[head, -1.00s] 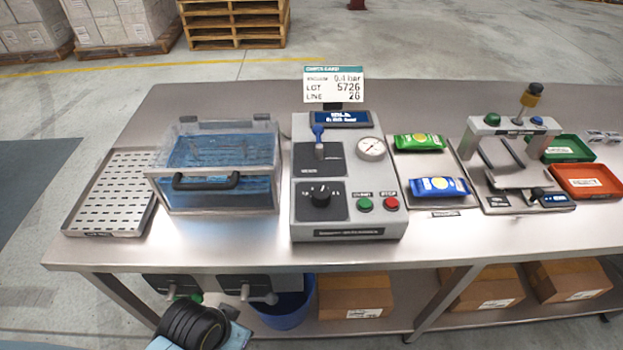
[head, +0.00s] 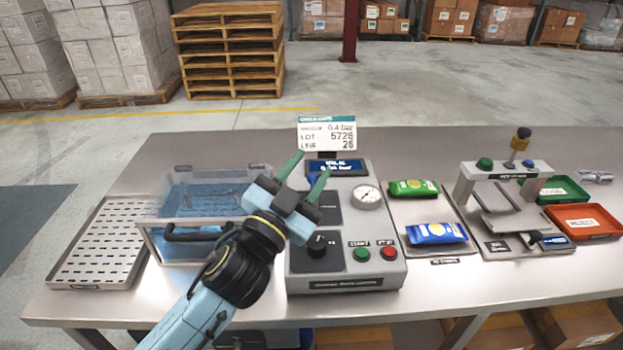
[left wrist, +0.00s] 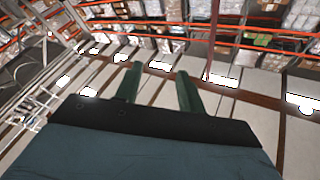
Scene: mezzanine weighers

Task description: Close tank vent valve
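The grey control console (head: 345,287) stands mid-table with a black knob (head: 318,243), a dial gauge (head: 367,196), a green button (head: 359,252) and a red button (head: 389,252). My left gripper (head: 309,166) is raised between the camera and the console, fingers apart and empty. Its open fingers also show in the left wrist view (left wrist: 160,80). My right gripper is out of view.
A perforated tray (head: 98,240) lies left of the tank. Right of the console are green and blue packets (head: 436,233) on a tray, a weighing frame (head: 505,167), and green and orange bins (head: 580,222). A sign (head: 327,133) stands behind the console.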

